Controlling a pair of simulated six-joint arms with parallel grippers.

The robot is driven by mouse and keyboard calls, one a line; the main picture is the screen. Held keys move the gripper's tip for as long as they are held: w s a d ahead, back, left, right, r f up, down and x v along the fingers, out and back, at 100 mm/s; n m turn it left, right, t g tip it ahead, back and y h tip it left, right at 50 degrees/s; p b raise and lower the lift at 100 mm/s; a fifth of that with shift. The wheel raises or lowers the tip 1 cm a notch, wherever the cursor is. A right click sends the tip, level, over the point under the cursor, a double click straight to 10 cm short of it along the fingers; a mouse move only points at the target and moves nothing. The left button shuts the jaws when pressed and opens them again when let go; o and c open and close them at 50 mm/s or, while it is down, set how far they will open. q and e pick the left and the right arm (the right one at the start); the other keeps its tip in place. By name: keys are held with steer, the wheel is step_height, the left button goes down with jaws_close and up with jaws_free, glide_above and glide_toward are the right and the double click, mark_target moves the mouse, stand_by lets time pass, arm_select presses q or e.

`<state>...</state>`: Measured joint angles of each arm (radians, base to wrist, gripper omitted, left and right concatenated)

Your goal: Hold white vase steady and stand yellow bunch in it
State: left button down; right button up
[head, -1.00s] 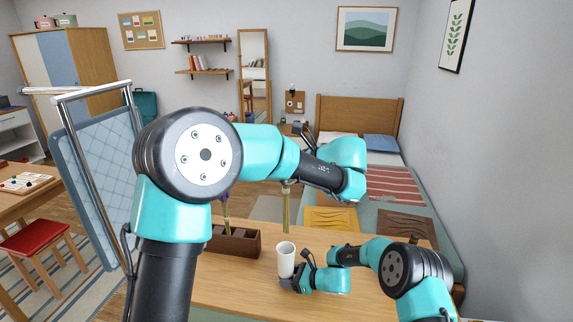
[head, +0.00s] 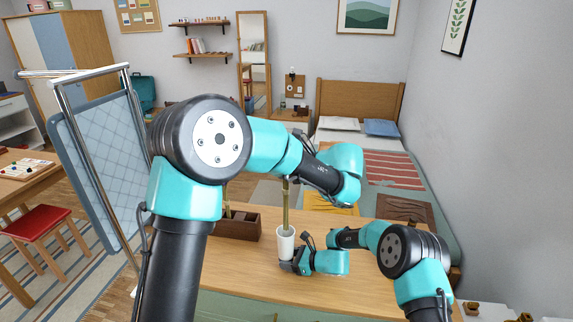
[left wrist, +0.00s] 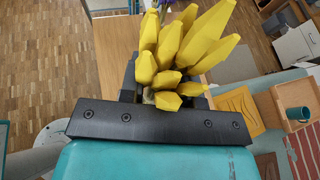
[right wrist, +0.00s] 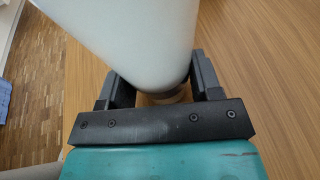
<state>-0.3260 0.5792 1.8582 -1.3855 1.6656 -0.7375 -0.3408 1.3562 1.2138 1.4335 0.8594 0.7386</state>
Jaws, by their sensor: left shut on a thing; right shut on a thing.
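The white vase (head: 286,245) stands upright on the wooden table, and my right gripper (head: 290,266) is shut on its lower part. In the right wrist view the vase (right wrist: 130,35) fills the space between the fingers (right wrist: 160,92). The yellow bunch (left wrist: 190,50) is held between the fingers of my left gripper (left wrist: 165,98). In the head view its stems (head: 286,208) hang upright, with their lower ends at the vase's mouth; how deep they sit inside cannot be told. My left arm hides the yellow heads and most of the left gripper there.
A dark brown compartment box (head: 238,226) with another stem in it stands left of the vase on the table (head: 215,262). A yellow panel (head: 330,202) and a brown panel (head: 404,209) lie beyond. The table front around the vase is clear.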

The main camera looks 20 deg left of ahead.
arm_select(q)
step_height(320, 180, down, 10)
stand_by(1.3)
steer(key=shift+f, duration=0.1)
steer(key=c, duration=0.8)
jaws_free()
steer(key=shift+o, duration=0.2)
step_height(320, 180, up, 10)
steer(key=shift+r, duration=0.1)
stand_by(0.9)
